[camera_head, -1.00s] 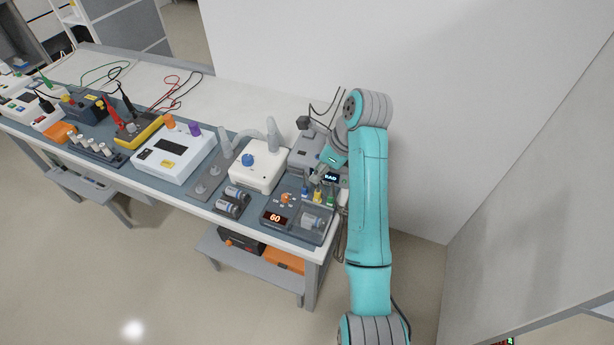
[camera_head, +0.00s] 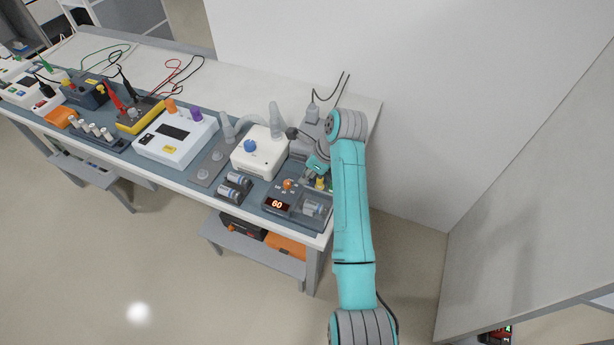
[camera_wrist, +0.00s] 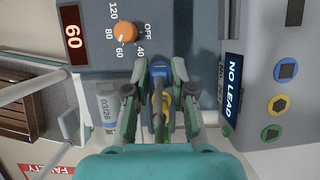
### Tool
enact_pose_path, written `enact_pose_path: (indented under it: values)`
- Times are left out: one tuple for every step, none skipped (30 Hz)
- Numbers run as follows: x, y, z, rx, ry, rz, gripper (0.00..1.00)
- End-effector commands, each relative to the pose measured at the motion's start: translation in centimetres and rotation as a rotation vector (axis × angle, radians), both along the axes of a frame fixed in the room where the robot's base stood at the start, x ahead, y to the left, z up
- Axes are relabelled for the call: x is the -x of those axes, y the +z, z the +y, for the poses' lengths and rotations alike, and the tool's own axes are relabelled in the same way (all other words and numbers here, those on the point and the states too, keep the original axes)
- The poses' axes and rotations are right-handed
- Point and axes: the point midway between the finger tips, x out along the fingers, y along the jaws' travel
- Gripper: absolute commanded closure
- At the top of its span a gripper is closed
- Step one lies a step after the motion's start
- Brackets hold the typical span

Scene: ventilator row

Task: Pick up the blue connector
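The blue connector (camera_wrist: 160,70) stands between the fingertips of my gripper (camera_wrist: 161,75) in the wrist view. The fingers lie close along both its sides, leaving no clear gap. A yellow connector (camera_wrist: 165,104) shows just below it, between the fingers. In the head view my gripper (camera_head: 313,172) is low over the device at the table's right end and hides the blue connector. The yellow connector (camera_head: 320,184) shows beside it there.
A dial box with an orange knob (camera_wrist: 125,32) reads 60. A monitor screen (camera_wrist: 233,82) reads NO LEAD, beside blue (camera_wrist: 287,70), yellow (camera_wrist: 278,104) and green (camera_wrist: 271,133) sockets. A white device with a blue knob (camera_head: 262,155) stands left of my gripper.

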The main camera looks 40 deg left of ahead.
Motion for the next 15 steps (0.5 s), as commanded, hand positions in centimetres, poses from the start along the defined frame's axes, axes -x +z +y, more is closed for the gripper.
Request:
enact_pose_path:
  values:
    - [0.05, -0.32, 0.15, 0.000, 0.000, 0.000, 0.76]
    - [0.06, -0.44, 0.19, 0.000, 0.001, -0.001, 0.76]
    - [0.07, -0.55, 0.24, 0.000, 0.001, -0.001, 0.76]
    - [0.06, -0.58, 0.26, 0.000, 0.001, -0.001, 0.76]
    - [0.06, -0.59, 0.26, 0.000, 0.001, -0.001, 0.76]
    - [0.06, -0.59, 0.26, 0.000, 0.001, -0.001, 0.76]
    - [0.06, -0.58, 0.26, 0.000, 0.001, -0.001, 0.76]
    - [0.06, -0.59, 0.25, 0.000, 0.001, -0.001, 0.76]
    - [0.06, -0.58, 0.24, 0.000, 0.001, -0.001, 0.76]
    - [0.06, -0.58, 0.24, 0.000, 0.001, -0.001, 0.81]
    - [0.06, -0.58, 0.24, 0.000, 0.001, -0.001, 0.89]
    - [0.06, -0.57, 0.24, 0.000, 0.001, -0.001, 0.99]
    - [0.06, -0.57, 0.24, 0.000, 0.001, -0.001, 1.00]
    - [0.06, -0.57, 0.24, 0.000, 0.001, -0.001, 1.00]
    - [0.06, -0.57, 0.24, 0.000, 0.000, -0.001, 1.00]
